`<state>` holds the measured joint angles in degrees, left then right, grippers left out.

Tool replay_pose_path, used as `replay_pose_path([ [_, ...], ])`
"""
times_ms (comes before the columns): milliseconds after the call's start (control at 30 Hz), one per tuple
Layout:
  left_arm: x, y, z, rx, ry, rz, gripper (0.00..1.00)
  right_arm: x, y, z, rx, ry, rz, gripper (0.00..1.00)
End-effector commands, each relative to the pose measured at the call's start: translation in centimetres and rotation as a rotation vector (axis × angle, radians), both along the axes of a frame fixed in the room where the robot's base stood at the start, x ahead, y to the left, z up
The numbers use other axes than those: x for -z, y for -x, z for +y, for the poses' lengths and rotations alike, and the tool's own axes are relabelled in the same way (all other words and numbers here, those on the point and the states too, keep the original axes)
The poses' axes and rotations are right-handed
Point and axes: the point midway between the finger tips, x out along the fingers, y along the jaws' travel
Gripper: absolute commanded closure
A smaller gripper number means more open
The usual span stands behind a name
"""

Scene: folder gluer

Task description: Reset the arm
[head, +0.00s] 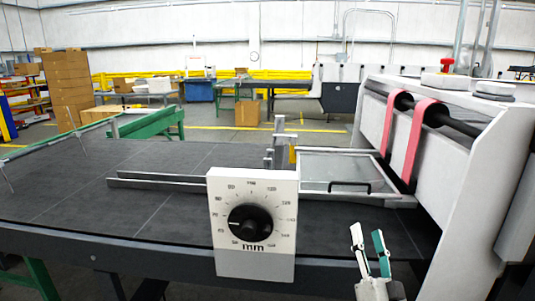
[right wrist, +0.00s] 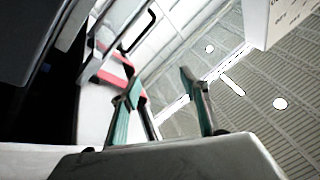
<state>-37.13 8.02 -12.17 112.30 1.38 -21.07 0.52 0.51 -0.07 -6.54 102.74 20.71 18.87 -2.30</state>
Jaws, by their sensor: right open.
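My right gripper (head: 367,234) is at the lower right of the head view, at the front edge of the dark table (head: 70,190). Its two fingers, one white-looking and one green, point up and stand apart with nothing between them. In the right wrist view the gripper (right wrist: 161,84) also shows open and empty, with the ceiling behind it. It is right of the white dial box (head: 225,262) and apart from it. My left gripper is not in view.
The white machine (head: 470,180) with pink belts (head: 430,112) stands close on the right. A clear panel with a black handle (head: 350,187) lies beside it. Metal rails (head: 160,184) cross the table. The table's left part is clear.

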Motion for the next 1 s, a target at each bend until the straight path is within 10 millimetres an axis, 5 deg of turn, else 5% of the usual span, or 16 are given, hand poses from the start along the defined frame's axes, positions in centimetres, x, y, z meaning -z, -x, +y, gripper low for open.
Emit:
replay_pose_path([
  [33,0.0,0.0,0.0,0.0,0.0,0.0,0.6,4.0,1.4,1.0,-0.018,0.075,0.091,0.55],
  [200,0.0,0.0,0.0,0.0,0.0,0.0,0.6,15.5,6.9,3.8,-0.082,0.312,0.37,0.55],
  [400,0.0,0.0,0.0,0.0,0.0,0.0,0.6,27.3,16.2,5.3,-0.171,0.568,0.671,0.55],
  [500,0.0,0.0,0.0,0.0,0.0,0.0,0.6,31.5,20.9,5.3,-0.212,0.672,0.792,0.55],
  [700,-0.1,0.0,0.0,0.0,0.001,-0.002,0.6,35.7,26.8,5.1,-0.263,0.796,0.929,0.55],
  [1000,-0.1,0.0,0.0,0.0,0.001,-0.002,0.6,36.3,27.8,5.0,-0.271,0.818,0.952,0.55],
])
